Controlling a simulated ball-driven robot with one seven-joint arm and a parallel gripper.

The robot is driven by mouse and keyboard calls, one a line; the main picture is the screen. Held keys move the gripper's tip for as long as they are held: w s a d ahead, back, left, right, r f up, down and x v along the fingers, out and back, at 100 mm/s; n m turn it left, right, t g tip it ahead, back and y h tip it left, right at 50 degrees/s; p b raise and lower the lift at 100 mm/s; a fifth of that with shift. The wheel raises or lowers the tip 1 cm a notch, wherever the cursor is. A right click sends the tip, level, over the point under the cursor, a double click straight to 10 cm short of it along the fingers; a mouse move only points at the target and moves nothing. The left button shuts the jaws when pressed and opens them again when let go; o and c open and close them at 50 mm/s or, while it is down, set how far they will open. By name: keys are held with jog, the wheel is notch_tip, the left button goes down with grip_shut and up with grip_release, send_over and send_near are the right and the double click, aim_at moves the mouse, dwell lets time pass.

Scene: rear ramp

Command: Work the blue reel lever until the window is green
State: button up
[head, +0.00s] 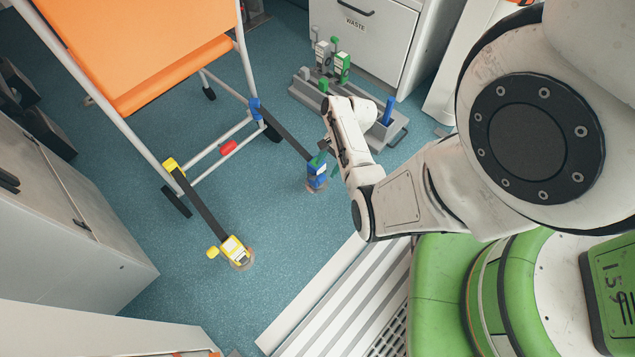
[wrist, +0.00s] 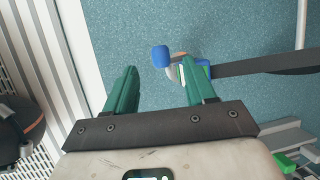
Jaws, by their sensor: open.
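The blue reel (head: 317,179) stands on the floor at the end of a dark strap (head: 285,132) that runs to a blue hook (head: 254,106) on the chair frame. In the wrist view the blue lever knob (wrist: 161,56) lies just beyond my fingertips, between their lines. The reel's body (wrist: 186,73) is partly behind my right finger. My gripper (wrist: 160,72) has its green fingers spread and empty, with the knob apart from both. In the head view my gripper (head: 322,154) is above the reel and partly covers it. The window's colour is not clear.
A yellow reel (head: 236,251) with its strap stands at the lower left. The orange chair (head: 140,50) is at the upper left, with a red part (head: 228,147) on its lower bar. A grey rack (head: 302,92) stands before the waste cabinet (head: 365,35). A ribbed ramp (head: 330,310) lies in front.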

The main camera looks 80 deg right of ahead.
aim_at(321, 178)
jog(key=b+x, duration=0.4)
jog(key=x, duration=0.5)
jog(key=shift+a+f+b, duration=0.1)
jog(key=shift+f+b, duration=0.2)
jog(key=shift+b, duration=0.1)
jog(key=shift+c, duration=0.4)
grip_shut()
